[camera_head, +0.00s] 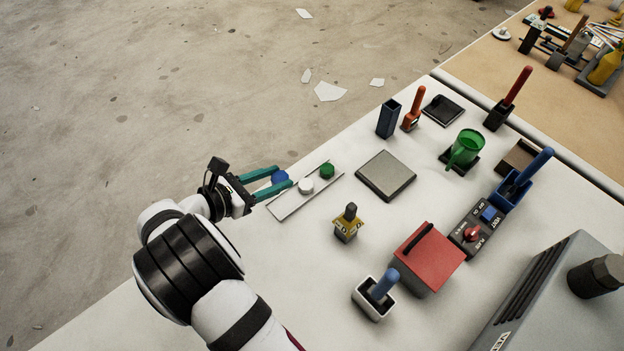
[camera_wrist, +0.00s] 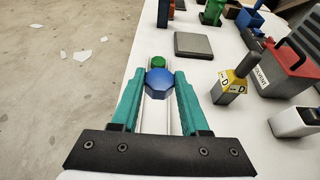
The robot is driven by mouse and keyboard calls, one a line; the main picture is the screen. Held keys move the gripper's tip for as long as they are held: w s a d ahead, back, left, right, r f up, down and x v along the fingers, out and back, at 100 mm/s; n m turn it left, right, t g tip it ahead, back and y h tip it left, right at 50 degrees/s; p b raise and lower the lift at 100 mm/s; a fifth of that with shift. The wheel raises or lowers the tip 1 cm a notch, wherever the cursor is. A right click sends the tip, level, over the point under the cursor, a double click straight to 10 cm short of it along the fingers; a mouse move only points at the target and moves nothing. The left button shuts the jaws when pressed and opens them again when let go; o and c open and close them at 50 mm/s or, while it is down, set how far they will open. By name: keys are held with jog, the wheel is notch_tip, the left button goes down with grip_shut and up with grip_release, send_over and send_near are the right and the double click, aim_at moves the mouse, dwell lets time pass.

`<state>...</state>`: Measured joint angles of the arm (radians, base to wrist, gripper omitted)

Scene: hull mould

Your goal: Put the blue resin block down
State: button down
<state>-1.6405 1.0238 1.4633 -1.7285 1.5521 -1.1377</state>
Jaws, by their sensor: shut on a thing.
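The blue resin block (camera_head: 279,177) is between the teal fingers of my gripper (camera_head: 281,178), over the near left end of a pale narrow tray (camera_head: 288,207). In the wrist view the blue block (camera_wrist: 159,83) is a faceted piece held between both fingertips (camera_wrist: 160,84). My gripper is shut on it. A white block (camera_head: 306,185) and a green block (camera_head: 327,170) sit along the tray beyond it. The green one also shows in the wrist view (camera_wrist: 158,62); the white one is hidden there. I cannot tell whether the blue block touches the tray.
A grey square plate (camera_head: 385,175) lies right of the tray. A yellow-labelled bottle (camera_head: 347,223), a red-lidded box (camera_head: 428,257) and a white holder with a blue handle (camera_head: 374,298) stand nearer. The table's left edge is close to my gripper.

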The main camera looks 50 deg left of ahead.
jog(key=w+d+r, duration=0.2)
jog(key=w+d, duration=0.2)
jog(key=w, duration=0.5)
jog(key=w+d+r, duration=0.1)
jog(key=w+d, duration=0.2)
jog(key=w, duration=0.6)
jog(key=w+d, duration=0.9)
jog(key=d, duration=0.2)
send_over(374, 168)
jog(key=f, duration=0.7)
jog(key=shift+w+d, duration=0.1)
jog(key=shift+d, duration=0.2)
jog(key=shift+a+f, duration=0.15)
jog(key=shift+f, duration=0.9)
jog(key=shift+a+f, duration=0.15)
jog(key=shift+f, duration=0.9)
jog(key=shift+f, duration=0.1)
jog(key=shift+c, duration=2)
grip_release()
